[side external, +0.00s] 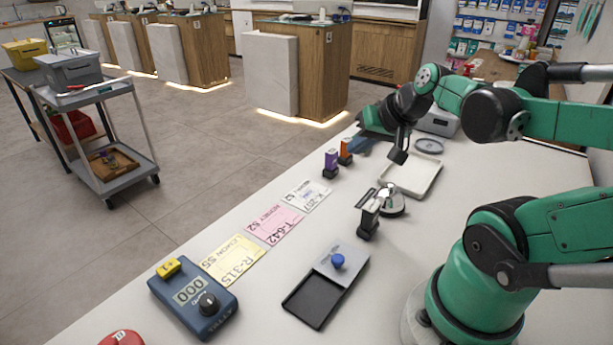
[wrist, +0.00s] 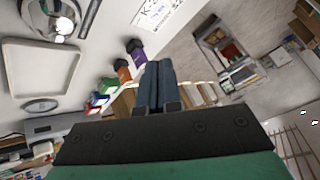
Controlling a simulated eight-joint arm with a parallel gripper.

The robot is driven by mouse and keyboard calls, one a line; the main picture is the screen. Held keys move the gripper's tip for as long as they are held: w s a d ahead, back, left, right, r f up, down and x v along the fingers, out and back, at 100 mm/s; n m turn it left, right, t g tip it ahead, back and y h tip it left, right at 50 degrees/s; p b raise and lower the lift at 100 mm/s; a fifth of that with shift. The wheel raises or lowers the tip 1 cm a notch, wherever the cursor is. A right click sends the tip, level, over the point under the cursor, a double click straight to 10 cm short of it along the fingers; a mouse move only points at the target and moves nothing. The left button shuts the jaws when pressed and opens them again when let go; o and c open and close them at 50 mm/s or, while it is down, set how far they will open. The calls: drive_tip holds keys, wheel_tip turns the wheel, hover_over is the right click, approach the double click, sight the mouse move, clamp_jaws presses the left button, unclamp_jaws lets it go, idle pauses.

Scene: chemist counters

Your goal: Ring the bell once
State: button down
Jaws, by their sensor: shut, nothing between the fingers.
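The bell is a silver dome on a round base (side external: 391,202), standing on the white counter (side external: 240,320) just right of a small black-and-silver device. In the wrist view the bell (wrist: 57,16) shows at the top left, cut by the picture's edge. My gripper (side external: 357,147) is above the counter's far part, beyond the bell and apart from it. In the wrist view its two dark blue fingers (wrist: 157,82) are together with nothing between them.
A black-and-silver device (side external: 369,213) stands close beside the bell. A white tray (side external: 425,190) lies behind it. Purple (side external: 331,162) and orange (side external: 346,150) stamps stand near the far edge. Price cards, a blue counter box (side external: 195,300) and a black tray (side external: 312,303) lie nearer.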

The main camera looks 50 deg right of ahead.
drive_tip(key=s+d+r+m+h, duration=0.1)
drive_tip(key=s+d+m+h, duration=0.1)
drive_tip(key=s+d+m, duration=0.3)
drive_tip(key=d, duration=0.2)
drive_tip(key=shift+d+r+t, duration=0.2)
drive_tip(key=shift+d+t, duration=0.15)
drive_tip(key=shift+t, duration=0.05)
drive_tip(key=shift+f, duration=0.15)
drive_tip(key=shift+f, duration=4.25)
drive_tip(key=shift+r, duration=0.1)
drive_tip(key=shift+r, duration=2.4)
drive_tip(key=shift+w+a, duration=0.1)
